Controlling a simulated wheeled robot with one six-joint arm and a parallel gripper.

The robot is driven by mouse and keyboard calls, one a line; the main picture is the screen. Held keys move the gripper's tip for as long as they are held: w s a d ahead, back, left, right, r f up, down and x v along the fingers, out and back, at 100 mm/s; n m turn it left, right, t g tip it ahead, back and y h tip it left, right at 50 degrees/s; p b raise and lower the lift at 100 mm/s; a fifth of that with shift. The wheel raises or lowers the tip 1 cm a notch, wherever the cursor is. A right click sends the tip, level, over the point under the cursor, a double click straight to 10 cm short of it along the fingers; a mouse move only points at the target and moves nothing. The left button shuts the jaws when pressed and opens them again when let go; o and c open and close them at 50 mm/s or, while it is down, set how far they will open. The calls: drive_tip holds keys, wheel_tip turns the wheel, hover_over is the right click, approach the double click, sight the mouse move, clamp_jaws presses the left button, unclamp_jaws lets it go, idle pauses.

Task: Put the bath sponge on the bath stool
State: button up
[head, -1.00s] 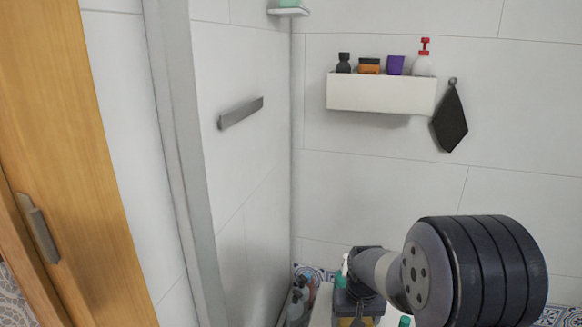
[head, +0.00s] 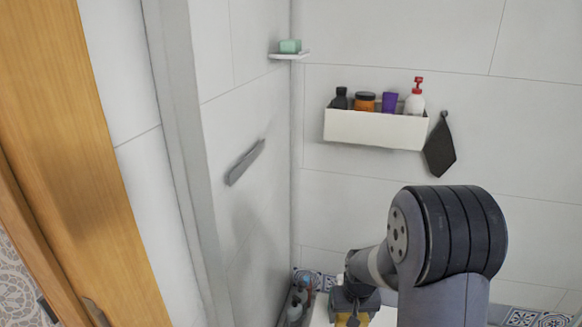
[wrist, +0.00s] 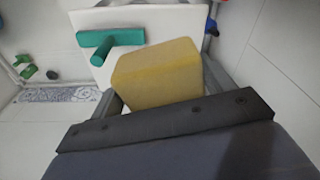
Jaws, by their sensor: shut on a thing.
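The bath sponge (wrist: 157,75) is a yellow block held between the fingers of my gripper (wrist: 163,90) in the wrist view. In the head view my gripper (head: 354,298) is low in the picture, with a bit of the yellow sponge (head: 350,320) at the bottom edge. A white flat surface (wrist: 88,20) lies beyond the sponge in the wrist view, with a green T-shaped item (wrist: 110,42) on it. I cannot tell whether this surface is the bath stool. I cannot tell whether the sponge touches it.
A white wall shelf (head: 375,129) holds several bottles and jars. A dark cloth (head: 440,148) hangs beside it. A corner shelf (head: 290,55) bears a green block. Bottles (head: 296,302) stand low in the corner. A grey wall handle (head: 246,162) and a wooden door (head: 90,160) are at left.

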drive_tip(key=r+p, duration=0.4)
drive_tip(key=s+r+p, duration=0.1)
drive_tip(key=r+p, duration=0.1)
drive_tip(key=p, duration=0.1)
drive_tip(key=shift+f, duration=0.1)
drive_tip(key=shift+d, duration=0.1)
